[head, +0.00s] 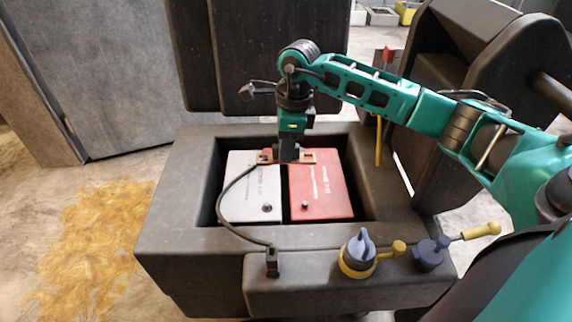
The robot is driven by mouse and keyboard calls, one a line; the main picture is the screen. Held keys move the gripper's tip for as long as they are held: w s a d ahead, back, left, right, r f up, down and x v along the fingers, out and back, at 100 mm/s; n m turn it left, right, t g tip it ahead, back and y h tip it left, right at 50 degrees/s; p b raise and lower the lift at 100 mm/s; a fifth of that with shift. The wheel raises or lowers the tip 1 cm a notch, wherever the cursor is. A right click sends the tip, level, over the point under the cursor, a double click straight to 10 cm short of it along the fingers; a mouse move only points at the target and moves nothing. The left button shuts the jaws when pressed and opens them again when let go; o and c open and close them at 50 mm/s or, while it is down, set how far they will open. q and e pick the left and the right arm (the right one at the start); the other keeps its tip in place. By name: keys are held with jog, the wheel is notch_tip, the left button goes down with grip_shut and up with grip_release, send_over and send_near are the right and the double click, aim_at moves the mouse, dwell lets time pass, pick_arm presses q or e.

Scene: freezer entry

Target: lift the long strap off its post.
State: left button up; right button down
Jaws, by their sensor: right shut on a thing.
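The long strap (308,157) looks like a flat copper-brown bar lying across the far ends of a grey battery (249,190) and a red battery (320,188). My right gripper (288,158) points down over it, shut on its middle. The gripper hides that middle part, and the posts under the strap do not show. I cannot tell whether the strap rests on a post or is raised. A black cable (226,196) runs from near its left end to a small black connector (272,263) at the front. My left gripper is not in view.
The batteries sit in a dark, open-topped box (190,185) with thick walls. A blue-and-yellow knob (358,252) and a blue part with a yellow handle (430,252) stand on its front ledge. Dark panels (275,50) rise behind. A yellow stain (95,250) marks the floor left.

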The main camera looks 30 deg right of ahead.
notch_tip(320, 180, up, 4)
jog(key=shift+f+p, duration=0.2)
jog(key=shift+p, duration=0.15)
jog(key=shift+r+p, duration=1.55)
jog(key=shift+r, duration=0.45)
